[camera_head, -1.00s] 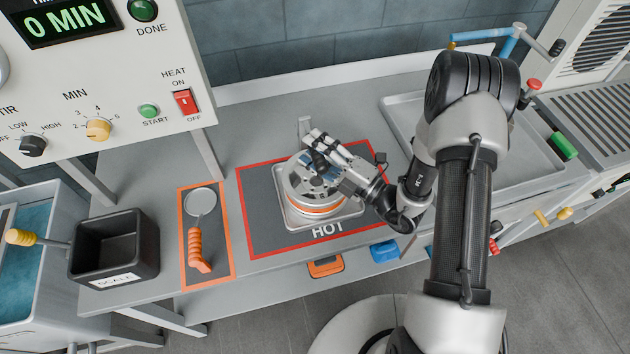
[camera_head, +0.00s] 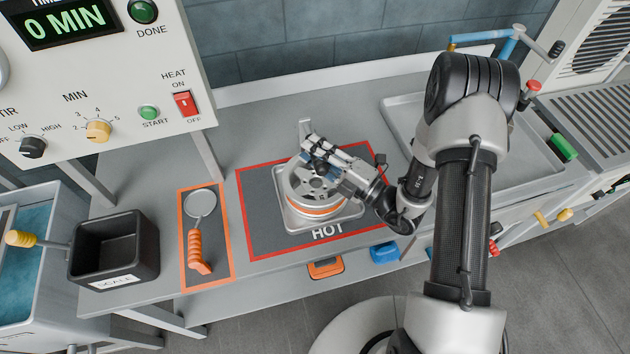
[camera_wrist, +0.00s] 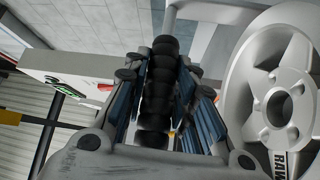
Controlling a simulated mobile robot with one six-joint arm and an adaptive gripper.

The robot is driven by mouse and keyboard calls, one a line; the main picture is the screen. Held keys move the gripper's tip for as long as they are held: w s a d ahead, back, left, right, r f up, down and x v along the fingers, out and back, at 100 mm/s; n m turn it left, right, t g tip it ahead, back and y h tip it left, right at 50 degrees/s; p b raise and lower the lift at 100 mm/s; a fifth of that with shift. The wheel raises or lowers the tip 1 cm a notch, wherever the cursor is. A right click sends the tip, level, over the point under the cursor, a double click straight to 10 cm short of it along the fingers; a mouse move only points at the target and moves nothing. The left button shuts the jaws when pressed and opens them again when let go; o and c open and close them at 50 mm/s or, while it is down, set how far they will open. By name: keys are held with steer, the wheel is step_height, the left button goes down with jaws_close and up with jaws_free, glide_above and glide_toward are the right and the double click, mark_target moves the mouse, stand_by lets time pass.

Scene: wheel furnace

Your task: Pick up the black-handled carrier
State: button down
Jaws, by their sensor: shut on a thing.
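The carrier (camera_head: 290,217) is a grey tray-like frame on the mat marked HOT, with an upright (camera_head: 305,126) at its back. A grey wheel (camera_head: 302,186) with an orange band lies on it. My gripper (camera_head: 318,160) reaches over the wheel from the right. In the wrist view the carrier's black ribbed handle (camera_wrist: 161,90) lies between the blue-padded fingers, which are shut on it. The wheel (camera_wrist: 255,88) shows to the right of the fingers there. My fingers hide most of the handle in the head view. I cannot see the carrier clear of the mat.
The red-bordered HOT mat (camera_head: 262,235) lies on the grey bench. An orange-handled skimmer (camera_head: 198,240) and a black SCALE bin (camera_head: 117,250) are to the left. The control panel (camera_head: 100,80) overhangs at left. An empty shallow tray (camera_head: 400,103) is at right.

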steer(key=shift+r, duration=0.2)
stand_by(0.3)
step_height(320, 180, up, 20)
steer(key=p, duration=0.6)
steer(key=shift+p, duration=0.4)
steer(key=shift+w+f, duration=0.1)
steer(key=shift+f, duration=0.05)
